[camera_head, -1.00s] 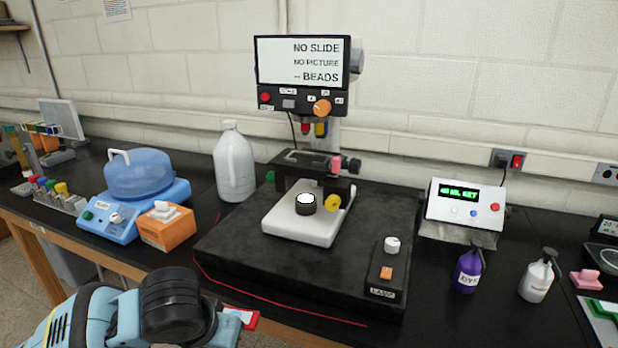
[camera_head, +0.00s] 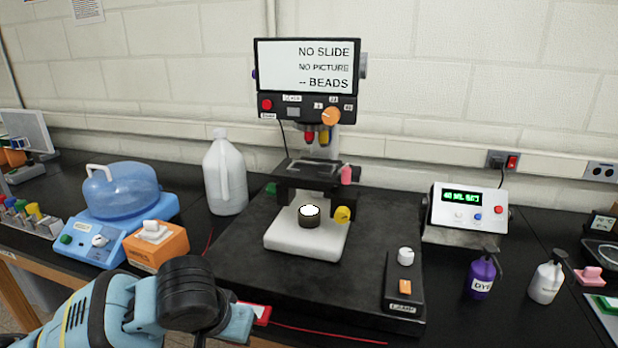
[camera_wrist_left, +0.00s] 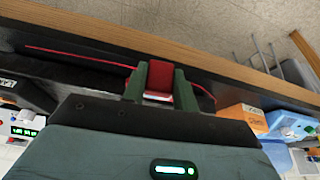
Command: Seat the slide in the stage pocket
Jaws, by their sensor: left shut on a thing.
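My left gripper (camera_head: 243,320) is low in the head view, short of the black microscope base. In the left wrist view its green fingers (camera_wrist_left: 160,78) are shut on a red piece with a pale strip at its end, which looks like the slide (camera_wrist_left: 159,80). The red end of the slide (camera_head: 262,313) also shows in the head view; the fingers hide the rest. The dark microscope stage (camera_head: 313,168) is well beyond the gripper, above the white foot (camera_head: 290,238). Its pocket is too small to make out clearly. My right gripper is not in view.
The screen (camera_head: 309,66) above the stage reads "NO SLIDE". A lamp control (camera_head: 403,290) sits at the base's right front. An orange box (camera_head: 160,248), a blue-lidded device (camera_head: 120,195) and a white jug (camera_head: 226,180) stand left; bottles (camera_head: 483,278) stand right.

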